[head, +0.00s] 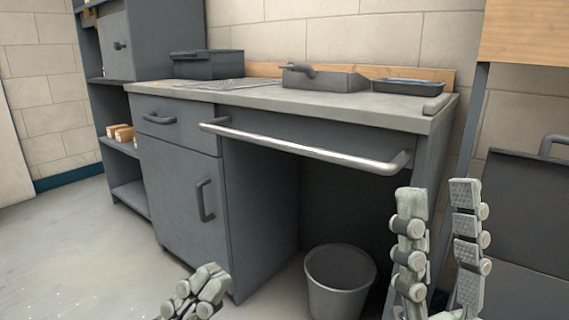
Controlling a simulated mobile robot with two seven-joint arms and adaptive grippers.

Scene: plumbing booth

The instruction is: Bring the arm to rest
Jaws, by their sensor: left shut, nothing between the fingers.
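My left gripper (215,275) is at the bottom edge of the head view, left of the middle. It is shut and holds nothing, low in front of the grey cabinet. My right gripper (438,192) is at the lower right with its two fingers pointing up. The fingers stand apart with a gap between them and nothing in it. Most of both arms is outside the view.
A grey workbench (250,94) with a metal front rail (300,149) stands ahead. A toolbox (206,65), a grey tray (325,80) and a dark tray (408,87) are on it. A bin (338,285) stands below. Floor at left is clear.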

